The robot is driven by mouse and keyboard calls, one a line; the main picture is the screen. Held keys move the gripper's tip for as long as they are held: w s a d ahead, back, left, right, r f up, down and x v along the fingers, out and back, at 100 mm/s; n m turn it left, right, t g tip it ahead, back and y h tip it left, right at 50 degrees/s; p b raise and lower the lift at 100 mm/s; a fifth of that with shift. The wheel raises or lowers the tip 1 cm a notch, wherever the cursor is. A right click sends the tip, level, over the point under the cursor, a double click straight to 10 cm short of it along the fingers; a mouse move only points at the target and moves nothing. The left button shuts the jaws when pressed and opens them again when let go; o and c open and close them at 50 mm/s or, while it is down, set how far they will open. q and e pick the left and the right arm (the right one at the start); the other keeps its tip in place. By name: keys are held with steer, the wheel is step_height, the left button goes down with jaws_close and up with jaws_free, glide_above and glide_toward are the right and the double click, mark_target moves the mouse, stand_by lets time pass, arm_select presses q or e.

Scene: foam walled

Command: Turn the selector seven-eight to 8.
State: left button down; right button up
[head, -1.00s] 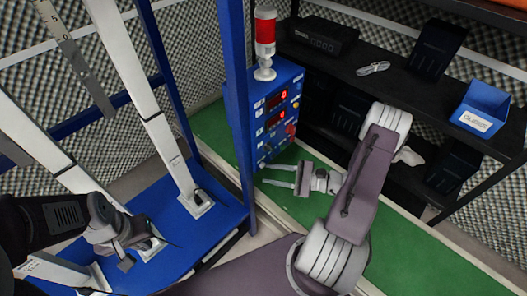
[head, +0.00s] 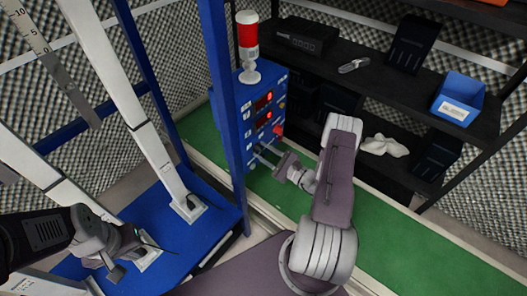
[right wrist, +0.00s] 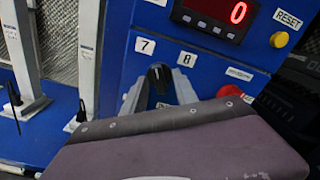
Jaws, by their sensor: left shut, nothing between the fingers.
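The black selector knob (right wrist: 159,77) sits on the blue panel below the labels 7 (right wrist: 145,46) and 8 (right wrist: 186,58) in the right wrist view. I cannot tell for sure which label it points to. My right gripper (right wrist: 158,88) is open, with one pale finger on each side of the knob. Whether the fingers touch it is unclear. In the head view my right gripper (head: 264,157) is at the lower part of the blue control panel (head: 243,103). My left gripper (head: 142,243) is shut and empty, low at the left, away from the panel.
Above the selector are a red display (right wrist: 238,13) and a yellow button (right wrist: 279,40). A red beacon (head: 248,35) stands on the panel. A blue post (head: 226,95) rises just left of it. Black shelves (head: 380,80) with a blue bin (head: 459,98) stand right.

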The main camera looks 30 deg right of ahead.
jaws_close()
steer(key=shift+m, duration=0.3)
steer(key=m, duration=0.5)
steer(key=shift+a+m, duration=0.1)
steer(key=shift+m, duration=0.2)
steer(key=m, duration=0.5)
steer(key=shift+m, duration=0.4)
